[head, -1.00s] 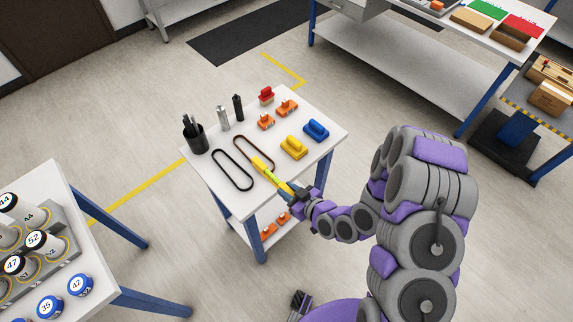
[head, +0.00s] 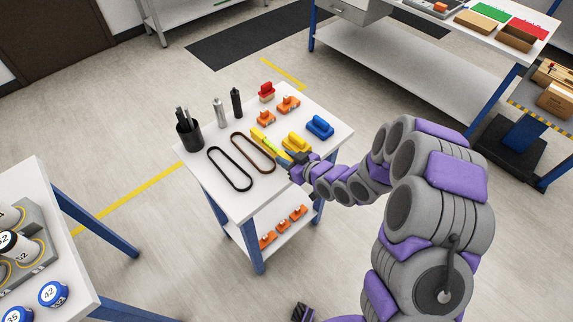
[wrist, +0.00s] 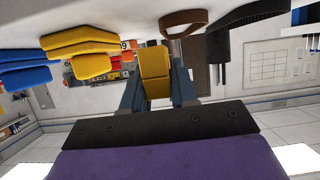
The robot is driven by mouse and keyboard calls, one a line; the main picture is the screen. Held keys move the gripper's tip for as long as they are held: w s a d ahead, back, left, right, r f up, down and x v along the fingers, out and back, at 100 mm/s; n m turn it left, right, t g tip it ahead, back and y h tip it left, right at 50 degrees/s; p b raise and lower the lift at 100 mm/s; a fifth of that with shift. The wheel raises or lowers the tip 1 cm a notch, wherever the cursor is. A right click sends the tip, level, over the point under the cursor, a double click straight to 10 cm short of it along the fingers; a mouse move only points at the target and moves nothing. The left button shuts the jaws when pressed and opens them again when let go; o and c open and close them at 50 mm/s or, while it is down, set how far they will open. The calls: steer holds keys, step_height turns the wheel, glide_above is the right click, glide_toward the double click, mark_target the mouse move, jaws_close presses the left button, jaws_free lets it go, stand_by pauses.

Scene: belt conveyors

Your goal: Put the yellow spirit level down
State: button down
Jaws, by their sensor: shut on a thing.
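The yellow spirit level (head: 265,141) is a slim yellow bar with a green spot. My gripper (head: 291,158) is shut on its near end, over the white table (head: 238,205). In the wrist view the level's yellow end (wrist: 154,72) sits between the two fingers of my gripper (wrist: 158,90). The level lies between the brown belt loop (head: 239,139) and a yellow block with a handle (head: 296,143). I cannot tell whether it touches the tabletop.
A black belt loop (head: 228,169), a black cup of tools (head: 189,136), dark and grey cylinders, orange parts (head: 266,118) and a blue block (head: 320,127) stand on the table. Bare tabletop shows at the front left edge. A table with numbered rollers (head: 53,292) is at left.

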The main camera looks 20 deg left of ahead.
steer(key=shift+w+d+r, duration=0.1)
steer(key=shift+w, duration=0.3)
steer(key=shift+w+d, duration=0.1)
steer(key=shift+d, duration=0.1)
steer(key=shift+d+f, duration=0.15)
steer(key=shift+f, duration=0.2)
step_height(320, 180, down, 2)
steer(key=shift+f+b, duration=0.2)
steer(key=shift+b, duration=0.45)
steer(key=shift+f, duration=0.3)
steer(key=shift+a, duration=0.45)
steer(key=c, duration=1.2)
jaws_free()
steer(key=o, duration=0.3)
steer(key=shift+d, duration=0.2)
steer(key=shift+d+r, duration=0.15)
